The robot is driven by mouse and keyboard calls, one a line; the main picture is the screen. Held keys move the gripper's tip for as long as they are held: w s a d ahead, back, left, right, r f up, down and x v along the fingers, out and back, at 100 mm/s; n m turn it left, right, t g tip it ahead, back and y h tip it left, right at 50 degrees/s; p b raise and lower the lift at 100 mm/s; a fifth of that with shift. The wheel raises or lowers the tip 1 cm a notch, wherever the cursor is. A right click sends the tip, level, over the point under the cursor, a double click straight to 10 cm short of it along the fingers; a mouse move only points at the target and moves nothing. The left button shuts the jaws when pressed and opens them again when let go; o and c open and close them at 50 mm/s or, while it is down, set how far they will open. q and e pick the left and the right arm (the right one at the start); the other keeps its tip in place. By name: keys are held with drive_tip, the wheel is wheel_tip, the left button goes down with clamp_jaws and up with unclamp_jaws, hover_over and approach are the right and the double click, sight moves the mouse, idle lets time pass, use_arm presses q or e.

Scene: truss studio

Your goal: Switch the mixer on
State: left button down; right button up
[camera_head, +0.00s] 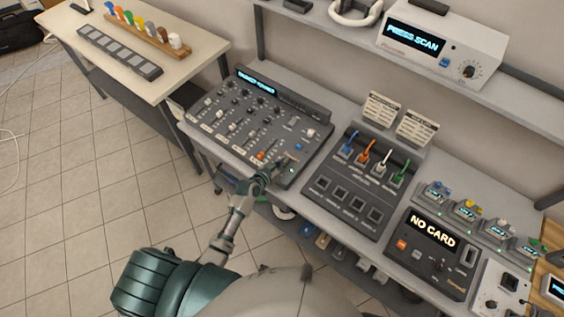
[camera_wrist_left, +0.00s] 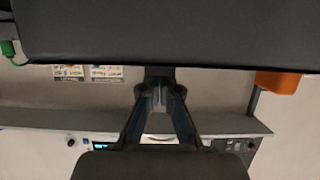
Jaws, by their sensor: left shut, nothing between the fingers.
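The mixer (camera_head: 225,128) is a dark grey console on the bench, with rows of knobs, faders and a lit blue display (camera_head: 257,83) along its back. An orange cap (camera_head: 261,155) and a small green light (camera_head: 291,170) show near its front right. My left gripper (camera_head: 287,161) is shut and empty at the mixer's front right corner, close to the panel. I cannot tell whether it touches. In the left wrist view its fingers (camera_wrist_left: 158,90) meet just under a large dark surface, with an orange piece (camera_wrist_left: 278,82) to the right. My right gripper is not in view.
Right of the mixer stands a patch panel (camera_head: 320,185) with coloured plugs, then a "NO CARD" unit (camera_head: 402,254). A "PRESS SCAN" device (camera_head: 440,47) sits on the shelf (camera_head: 330,22) above. A wooden table (camera_head: 195,45) stands at the left.

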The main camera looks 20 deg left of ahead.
use_arm(q)
drive_tip(key=shift+s+a, duration=0.1)
drive_tip(key=shift+s, duration=0.1)
drive_tip(key=shift+s+a+f, duration=0.15)
drive_tip(key=shift+s, duration=0.2)
drive_tip(key=shift+s+f, duration=0.15)
drive_tip(key=shift+s, duration=0.15)
drive_tip(key=shift+r+p, duration=0.4)
drive_tip(key=shift+p, duration=0.2)
drive_tip(key=r+p, duration=0.2)
drive_tip(key=r, duration=0.1)
drive_tip(key=shift+w+r+p, duration=0.15)
drive_tip(key=shift+w+p, duration=0.1)
drive_tip(key=shift+p, duration=0.15)
drive_tip(key=shift+s+a+r, duration=0.2)
drive_tip(key=shift+s+r, duration=0.3)
drive_tip(key=shift+r, duration=0.15)
drive_tip(key=s+a+r, duration=0.2)
drive_tip(key=s+r, duration=0.4)
